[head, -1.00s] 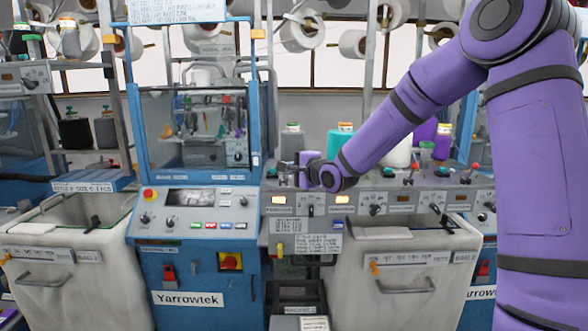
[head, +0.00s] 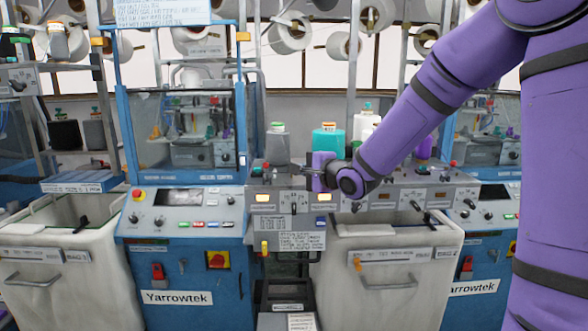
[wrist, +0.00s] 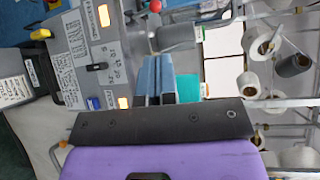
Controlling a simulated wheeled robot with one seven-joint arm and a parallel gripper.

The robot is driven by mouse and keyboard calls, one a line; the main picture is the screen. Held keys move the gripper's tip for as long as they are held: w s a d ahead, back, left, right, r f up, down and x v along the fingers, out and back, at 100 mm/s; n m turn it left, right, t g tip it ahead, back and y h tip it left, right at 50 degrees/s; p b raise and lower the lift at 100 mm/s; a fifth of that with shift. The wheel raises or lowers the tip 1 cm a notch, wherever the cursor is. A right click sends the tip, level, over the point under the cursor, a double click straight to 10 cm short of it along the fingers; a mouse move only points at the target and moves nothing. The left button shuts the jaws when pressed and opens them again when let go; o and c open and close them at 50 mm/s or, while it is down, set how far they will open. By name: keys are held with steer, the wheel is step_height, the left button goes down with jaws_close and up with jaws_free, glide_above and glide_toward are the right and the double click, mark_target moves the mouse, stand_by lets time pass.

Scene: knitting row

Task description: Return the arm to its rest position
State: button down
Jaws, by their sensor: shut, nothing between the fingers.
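My purple arm reaches in from the right in the head view. My gripper (head: 300,173) is in front of the grey control panel (head: 385,200) between two blue machines. In the wrist view my gripper (wrist: 155,65) shows two blue-grey fingers closed together, with nothing between them. The panel also shows in the wrist view (wrist: 80,75), with lit amber displays and a dark switch. The fingers overlap the panel's edge in that view, and I cannot tell how large the gap is.
A blue Yarrowtek machine (head: 188,240) stands left of the gripper. Cream fabric bins (head: 385,295) stand below. A teal container (head: 328,142) and a grey container (head: 277,145) stand behind the gripper. Yarn cones (head: 285,35) hang above. A red-knobbed lever (wrist: 154,6) rises from the panel.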

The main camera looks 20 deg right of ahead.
steer(key=shift+s+d, duration=0.15)
steer(key=shift+s, duration=0.2)
stand_by(0.3)
steer(key=s+d+r+n+g+h, duration=0.1)
steer(key=s+n, duration=0.4)
steer(key=s, duration=0.7)
steer(key=s+d+r+n+g+h, duration=0.1)
steer(key=s+n+g+h, duration=0.2)
steer(key=s, duration=0.9)
steer(key=s+r+n+g+h, duration=0.1)
steer(key=s+n+g, duration=0.5)
steer(key=s, duration=0.7)
steer(key=shift+d+r+n+h, duration=0.25)
steer(key=shift+d+n+h, duration=0.15)
steer(key=shift+n+h, duration=0.1)
steer(key=shift+w, duration=0.1)
